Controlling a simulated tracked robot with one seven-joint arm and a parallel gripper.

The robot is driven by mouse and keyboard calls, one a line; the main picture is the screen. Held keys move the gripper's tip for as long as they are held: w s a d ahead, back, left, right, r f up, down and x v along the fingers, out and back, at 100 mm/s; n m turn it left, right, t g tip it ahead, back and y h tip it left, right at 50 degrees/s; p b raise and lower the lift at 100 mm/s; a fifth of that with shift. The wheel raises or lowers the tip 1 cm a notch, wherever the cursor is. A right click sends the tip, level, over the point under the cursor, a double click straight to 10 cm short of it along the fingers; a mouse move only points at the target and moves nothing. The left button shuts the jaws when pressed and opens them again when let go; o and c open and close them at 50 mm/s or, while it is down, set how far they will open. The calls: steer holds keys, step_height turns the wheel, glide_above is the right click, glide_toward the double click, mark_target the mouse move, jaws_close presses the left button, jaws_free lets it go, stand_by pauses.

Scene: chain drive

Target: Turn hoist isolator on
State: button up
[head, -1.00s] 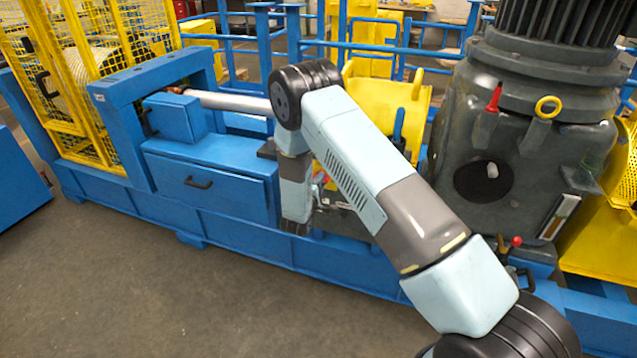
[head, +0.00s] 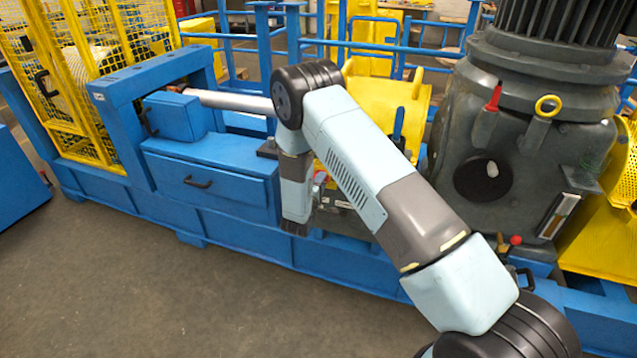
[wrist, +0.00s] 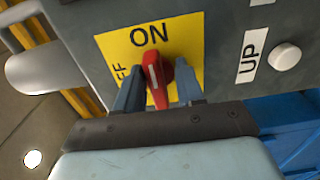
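The hoist isolator is a red knob (wrist: 158,80) with a white mark on a yellow plate (wrist: 190,38) in the wrist view. The plate reads ON above the knob and OFF, partly covered, to its left. The white mark points up, roughly towards ON. My gripper (wrist: 160,92) has one finger on each side of the knob, very close to it. I cannot tell whether both fingers touch it. In the head view my forearm hides the isolator and its plate, and my gripper's fingers cannot be made out.
A white button (wrist: 284,56) labelled UP sits right of the plate on the same grey panel. In the head view, a blue bench (head: 215,190) stands left of my arm, and a large dark motor housing (head: 530,150) stands right. The floor in front is clear.

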steer(key=shift+o, duration=0.4)
steer(key=shift+r, duration=0.1)
steer(key=v, duration=1.3)
steer(key=shift+s, duration=0.3)
steer(key=shift+r, duration=0.1)
steer(key=s+d+r+m+g+h, duration=0.2)
steer(key=d+r+m+g, duration=0.15)
steer(key=d+r, duration=0.5)
steer(key=s+d+r+m+g+h, duration=0.25)
steer(key=d+r+g, duration=0.25)
steer(key=d+r, duration=0.3)
steer(key=s+d+r+m+g+h, duration=0.1)
steer(key=d+r+m+g+h, duration=0.2)
steer(key=d+r, duration=0.5)
steer(key=s+d+r+m+y, duration=0.1)
steer(key=s+r+y, duration=0.3)
steer(key=s+r, duration=0.2)
steer(key=s+r+m+y, duration=0.2)
steer(key=s+r+y, duration=0.3)
steer(key=s, duration=0.6)
steer(key=s+d+r+m+y, duration=0.1)
steer(key=s+r+y, duration=0.3)
steer(key=s, duration=0.5)
step_height(320, 180, up, 3)
steer(key=shift+s+d+f+m+y, duration=0.15)
steer(key=shift+s+d+m+y, duration=0.05)
steer(key=shift+d+m+y, duration=0.2)
